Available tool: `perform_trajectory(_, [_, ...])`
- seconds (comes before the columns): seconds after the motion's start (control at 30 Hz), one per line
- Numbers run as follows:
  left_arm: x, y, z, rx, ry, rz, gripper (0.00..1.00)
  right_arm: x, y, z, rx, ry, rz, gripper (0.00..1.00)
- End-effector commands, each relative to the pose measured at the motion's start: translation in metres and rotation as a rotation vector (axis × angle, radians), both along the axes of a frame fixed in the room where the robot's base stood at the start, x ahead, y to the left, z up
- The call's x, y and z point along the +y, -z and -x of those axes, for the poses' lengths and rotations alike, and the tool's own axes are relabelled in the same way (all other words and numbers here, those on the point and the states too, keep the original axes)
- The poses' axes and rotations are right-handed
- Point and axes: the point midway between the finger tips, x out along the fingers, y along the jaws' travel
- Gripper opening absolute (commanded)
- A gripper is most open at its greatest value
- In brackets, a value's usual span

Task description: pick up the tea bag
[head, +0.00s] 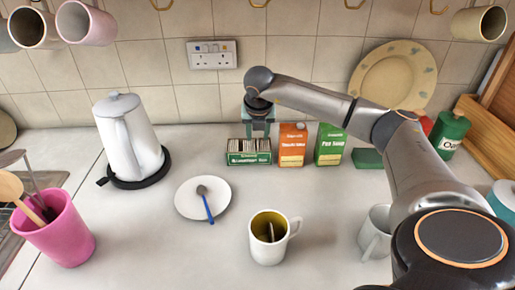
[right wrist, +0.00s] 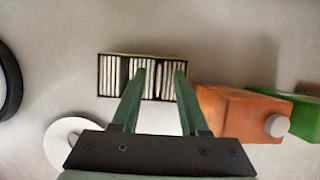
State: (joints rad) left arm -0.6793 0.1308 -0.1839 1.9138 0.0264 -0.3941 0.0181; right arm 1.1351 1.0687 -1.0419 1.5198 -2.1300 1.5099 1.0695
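The tea bags (head: 247,146) stand in a row in an open green box (head: 250,158) on the worktop below the socket. In the right wrist view several pale tea bags (right wrist: 112,75) show in the dark-edged box (right wrist: 99,76), with a few dark gaps in the row. My right gripper (head: 258,132) is above the box, pointing down. Its two fingers (right wrist: 161,72) are apart with nothing seen held between them. They overlap the middle and right part of the row; their exact height above it is hard to tell. My left gripper is not in view.
An orange carton (head: 292,146) and a green carton (head: 330,145) stand right of the box. A white kettle (head: 128,140) is at left. A plate with a blue-handled spoon (head: 187,207) and a mug (head: 267,250) are in front. A white mug (head: 374,237) stands by my right arm.

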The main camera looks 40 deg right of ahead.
Motion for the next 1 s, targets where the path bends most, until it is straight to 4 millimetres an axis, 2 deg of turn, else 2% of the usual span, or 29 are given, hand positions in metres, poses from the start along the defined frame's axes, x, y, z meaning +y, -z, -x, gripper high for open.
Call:
perform_trajectory(0.03, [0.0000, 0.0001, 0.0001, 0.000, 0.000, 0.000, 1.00, 0.0004, 0.0000, 0.0000, 0.000, -0.001, 0.000, 0.39])
perform_trajectory(0.4, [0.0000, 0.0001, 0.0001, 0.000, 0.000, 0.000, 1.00, 0.0006, -0.0003, 0.0001, 0.000, -0.001, -0.001, 0.00])
perform_trajectory(1.0, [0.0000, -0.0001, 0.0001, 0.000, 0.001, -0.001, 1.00, 0.0005, -0.0004, 0.0001, 0.001, 0.000, -0.001, 0.00])
